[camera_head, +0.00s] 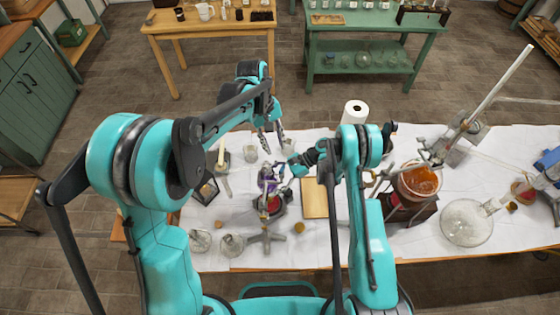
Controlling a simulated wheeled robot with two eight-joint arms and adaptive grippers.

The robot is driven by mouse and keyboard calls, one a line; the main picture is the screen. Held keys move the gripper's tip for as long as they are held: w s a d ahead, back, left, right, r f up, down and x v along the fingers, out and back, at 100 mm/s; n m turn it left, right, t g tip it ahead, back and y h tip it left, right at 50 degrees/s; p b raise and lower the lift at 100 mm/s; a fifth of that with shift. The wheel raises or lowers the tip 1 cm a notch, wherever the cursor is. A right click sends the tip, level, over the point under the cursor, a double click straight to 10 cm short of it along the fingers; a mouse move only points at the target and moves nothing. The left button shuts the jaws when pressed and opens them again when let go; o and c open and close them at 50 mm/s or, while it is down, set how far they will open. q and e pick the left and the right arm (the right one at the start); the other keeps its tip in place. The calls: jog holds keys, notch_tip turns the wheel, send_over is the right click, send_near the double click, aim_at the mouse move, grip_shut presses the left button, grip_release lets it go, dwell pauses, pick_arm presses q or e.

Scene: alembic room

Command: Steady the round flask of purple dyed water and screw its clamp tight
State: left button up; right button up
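The round flask of purple dyed water (266,185) is small in the head view, in the middle of the white-covered table. It sits above a dark round base, and a metal stand with a splayed foot (265,238) is just in front of it. The clamp is too small to make out clearly at the flask. My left gripper (270,140) points down behind the flask, apart from it, with its fingers spread and nothing between them. My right gripper (284,172) reaches left to the flask's right side. Its fingertips are too small to tell their opening or contact.
A wooden board (314,198) lies right of the flask. A paper roll (355,113) stands behind my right arm. Small glass flasks (232,245) stand at the front left.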

aim_at(282, 168)
pick_arm(q)
jog(key=d+f+m, duration=0.1)
jog(key=f+m, duration=0.2)
jog(key=s+f+m+t+y, duration=0.1)
jog(key=f+m, duration=0.3)
jog(key=d+f+m+y, duration=0.1)
jog(key=f+m, duration=0.3)
jog(key=shift+s+d+t, duration=0.25)
jog(key=shift+d+t, duration=0.05)
grip_shut()
